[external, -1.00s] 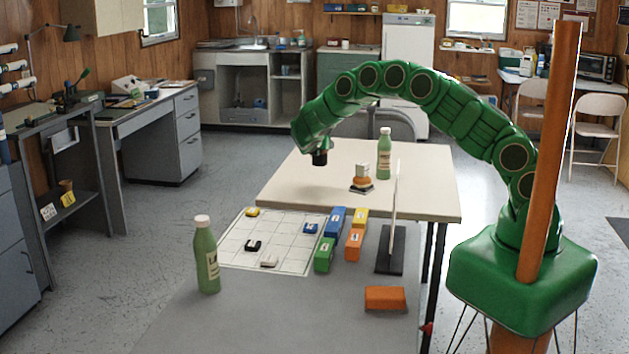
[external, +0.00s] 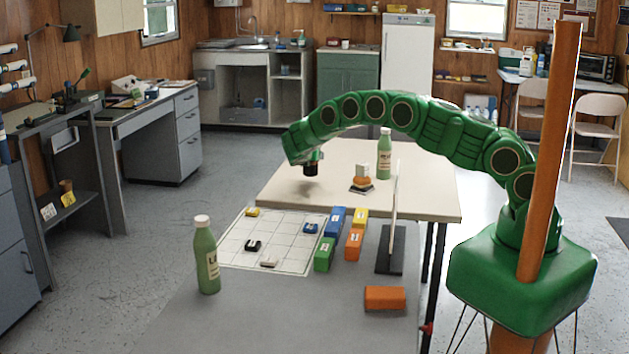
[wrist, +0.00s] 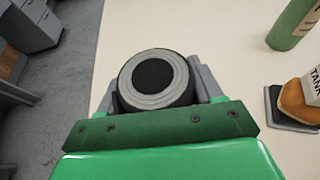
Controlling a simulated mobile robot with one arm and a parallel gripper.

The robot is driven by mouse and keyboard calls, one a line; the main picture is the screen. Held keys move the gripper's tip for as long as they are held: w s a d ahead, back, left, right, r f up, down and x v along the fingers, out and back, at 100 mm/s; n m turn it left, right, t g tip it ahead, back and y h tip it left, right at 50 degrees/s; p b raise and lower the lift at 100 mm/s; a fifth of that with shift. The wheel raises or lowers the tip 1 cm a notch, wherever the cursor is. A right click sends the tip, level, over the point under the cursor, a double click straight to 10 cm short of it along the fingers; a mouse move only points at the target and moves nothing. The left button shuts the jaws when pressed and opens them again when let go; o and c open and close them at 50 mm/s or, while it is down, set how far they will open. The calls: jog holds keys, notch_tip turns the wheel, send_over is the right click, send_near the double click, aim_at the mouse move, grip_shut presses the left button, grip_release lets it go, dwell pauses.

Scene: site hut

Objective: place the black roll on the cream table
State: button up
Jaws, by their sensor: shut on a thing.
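My gripper (external: 311,163) is above the left part of the cream table (external: 425,195). It is shut on the black roll (wrist: 153,82), which shows in the wrist view as a dark cylinder with grey rings on its round end, one grey finger on each side. In the external view the black roll (external: 311,170) hangs below the gripper, over the tabletop. It looks slightly above the cream surface, though the exact gap cannot be told.
A green bottle (external: 384,155) and a small stack with an orange piece (external: 361,182) stand on the cream table, right of my gripper. Several coloured blocks (external: 335,221), a white upright panel (external: 393,205) and another green bottle (external: 206,258) are on the nearer grey table. The cream table's left side is clear.

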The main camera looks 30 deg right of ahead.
jog(key=shift+w+f, duration=0.3)
jog(key=shift+f, duration=0.05)
jog(key=shift+a+f, duration=0.1)
jog(key=shift+f, duration=1.4)
jog(key=shift+f, duration=0.15)
jog(key=o, duration=1.1)
jog(key=shift+o, duration=0.2)
